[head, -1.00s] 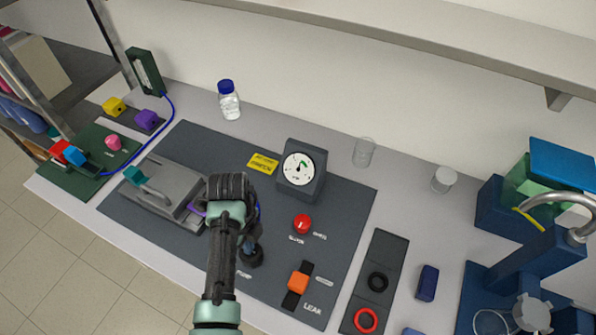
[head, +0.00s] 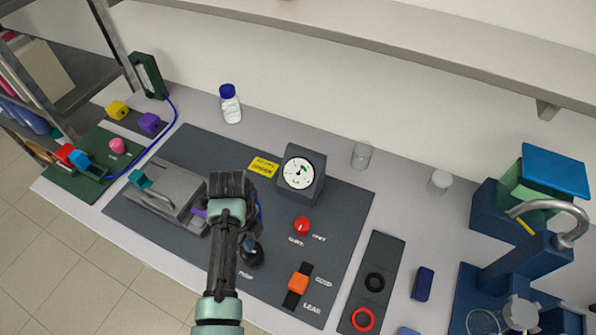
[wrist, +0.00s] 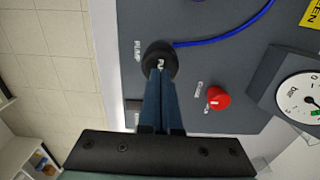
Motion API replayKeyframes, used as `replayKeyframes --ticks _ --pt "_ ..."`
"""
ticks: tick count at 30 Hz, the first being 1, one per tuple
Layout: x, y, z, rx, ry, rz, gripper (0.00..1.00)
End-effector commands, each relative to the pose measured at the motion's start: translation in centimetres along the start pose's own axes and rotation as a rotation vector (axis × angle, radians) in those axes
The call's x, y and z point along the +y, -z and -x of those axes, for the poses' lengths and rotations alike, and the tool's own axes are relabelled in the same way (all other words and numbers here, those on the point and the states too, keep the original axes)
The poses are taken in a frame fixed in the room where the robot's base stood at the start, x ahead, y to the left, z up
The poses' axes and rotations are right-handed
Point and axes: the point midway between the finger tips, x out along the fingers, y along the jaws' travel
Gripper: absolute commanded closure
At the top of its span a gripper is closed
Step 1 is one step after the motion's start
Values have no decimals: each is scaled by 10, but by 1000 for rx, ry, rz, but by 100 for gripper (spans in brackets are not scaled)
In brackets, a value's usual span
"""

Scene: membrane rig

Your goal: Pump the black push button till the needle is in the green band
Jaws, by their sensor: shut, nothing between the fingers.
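The black push button (head: 252,254), a round knob marked PUMP, stands at the front of the dark panel. In the wrist view the button (wrist: 158,56) lies right at my fingertips. My gripper (wrist: 160,72) is shut and empty, its blue fingers pointing at the button and overlapping its near edge; I cannot tell if they touch it. In the head view my wrist hides part of the fingers. The gauge (head: 300,172) has a white dial with a green band at its upper right; it also shows in the wrist view (wrist: 308,98). The needle is too small to read surely.
A red knob (head: 302,227) sits right of the button, with an orange slider (head: 298,284) marked LEAK in front. A grey clamp cell (head: 165,195) stands left of my gripper. A blue tube (wrist: 225,35) leads from the button. A yellow label (head: 263,167) lies beside the gauge.

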Motion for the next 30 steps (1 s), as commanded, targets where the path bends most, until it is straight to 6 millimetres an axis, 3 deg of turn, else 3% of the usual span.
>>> replayKeyframes --ticks 28,30 --pt "0 0 0 -1 1 0 100" --pt "-13 -1 7 -22 41 23 100"
